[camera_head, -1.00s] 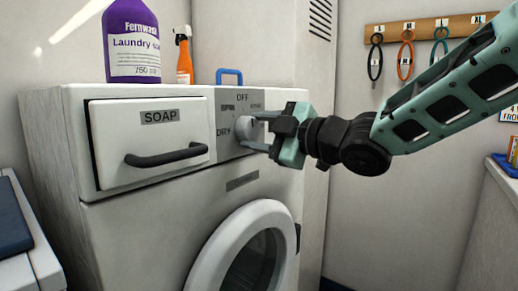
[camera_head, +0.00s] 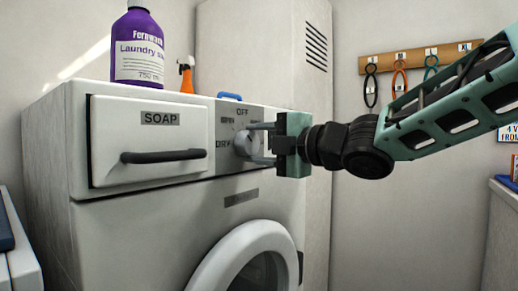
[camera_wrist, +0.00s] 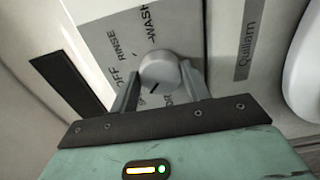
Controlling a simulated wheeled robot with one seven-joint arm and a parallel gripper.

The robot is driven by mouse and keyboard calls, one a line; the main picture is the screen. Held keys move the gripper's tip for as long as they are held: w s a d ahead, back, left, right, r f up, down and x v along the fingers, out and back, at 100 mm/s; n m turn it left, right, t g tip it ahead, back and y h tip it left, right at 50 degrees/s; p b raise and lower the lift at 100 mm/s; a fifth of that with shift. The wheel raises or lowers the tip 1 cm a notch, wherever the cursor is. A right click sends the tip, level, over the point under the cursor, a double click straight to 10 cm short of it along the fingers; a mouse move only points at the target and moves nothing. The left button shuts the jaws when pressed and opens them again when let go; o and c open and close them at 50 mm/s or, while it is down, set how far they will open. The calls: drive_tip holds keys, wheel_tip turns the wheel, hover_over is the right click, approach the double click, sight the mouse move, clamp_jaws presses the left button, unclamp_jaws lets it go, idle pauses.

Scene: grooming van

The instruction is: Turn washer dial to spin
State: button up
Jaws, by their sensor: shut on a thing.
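The washer (camera_head: 140,225) has a white round dial (camera_head: 241,143) on a grey panel at its upper right. OFF is printed above the dial and DRY to its left. My gripper (camera_head: 254,143) reaches in from the right, its fingers shut on the dial from above and below. In the wrist view the dial (camera_wrist: 160,70) sits between the fingers of my gripper (camera_wrist: 158,82). Its dark mark points down-left, toward a partly hidden label starting with S, between OFF and DRY. RINSE and WASH show clear of the fingers.
A soap drawer (camera_head: 150,135) with a black handle is shut left of the dial. The round door (camera_head: 215,262) is below. A purple soap bottle (camera_head: 138,45) and an orange spray bottle (camera_head: 187,78) stand on top. Leashes hang on a wooden rack (camera_head: 420,59).

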idle(0.3)
drive_tip(key=o, duration=1)
drive_tip(key=p+v, duration=0.3)
drive_tip(key=v, duration=1.4)
drive_tip(key=shift+s, duration=0.2)
drive_tip(key=shift+d+f, duration=0.1)
drive_tip(key=shift+d, duration=0.05)
